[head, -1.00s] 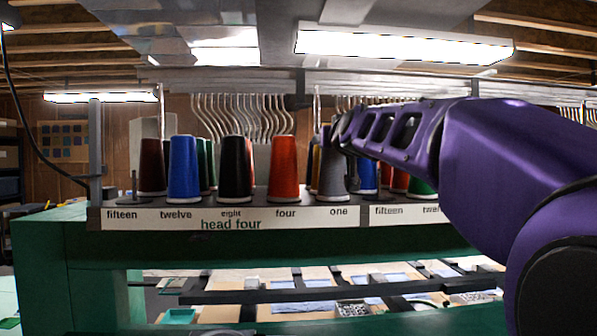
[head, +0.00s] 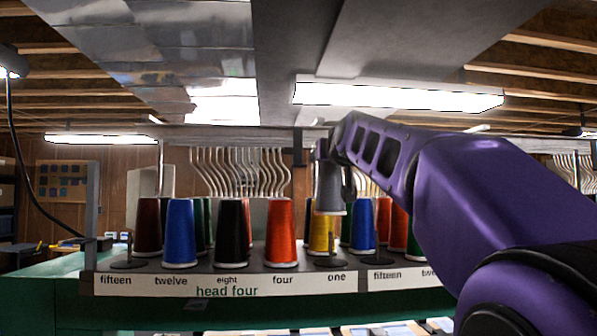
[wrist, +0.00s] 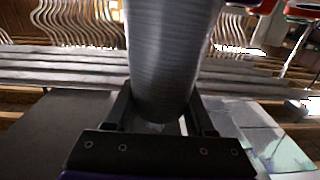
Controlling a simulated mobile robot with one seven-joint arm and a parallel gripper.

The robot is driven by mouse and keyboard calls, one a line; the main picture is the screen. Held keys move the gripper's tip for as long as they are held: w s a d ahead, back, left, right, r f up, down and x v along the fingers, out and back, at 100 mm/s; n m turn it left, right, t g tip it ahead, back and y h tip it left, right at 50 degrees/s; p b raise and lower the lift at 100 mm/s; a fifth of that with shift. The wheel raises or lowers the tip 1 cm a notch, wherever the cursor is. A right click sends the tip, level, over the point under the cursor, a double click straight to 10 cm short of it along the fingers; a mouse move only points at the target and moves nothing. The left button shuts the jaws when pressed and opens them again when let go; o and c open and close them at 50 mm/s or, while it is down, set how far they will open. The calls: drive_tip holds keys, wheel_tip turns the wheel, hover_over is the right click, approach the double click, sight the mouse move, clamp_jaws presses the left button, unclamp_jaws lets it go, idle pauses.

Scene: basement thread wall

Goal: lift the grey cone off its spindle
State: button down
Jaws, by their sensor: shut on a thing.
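The grey cone (head: 329,190) is in my gripper (head: 331,160), raised above the rack over the label "one". Its base is clear of the rack, and the bare spindle foot (head: 331,262) shows below it. In the wrist view the grey cone (wrist: 168,60) fills the middle, with a finger of my gripper (wrist: 160,120) on each side of it. My gripper is shut on the cone. The cone looks about upright in the head view. Whether the spindle's tip is still inside the cone is hard to tell.
A yellow cone (head: 321,234) stands just behind the spindle. An orange-red cone (head: 281,232) stands to the left, and a blue cone (head: 363,226) to the right. Black (head: 230,233) and blue (head: 180,232) cones stand farther left. Bent metal wires (head: 240,172) hang behind.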

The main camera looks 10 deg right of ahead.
drive_tip(key=shift+r, duration=0.3)
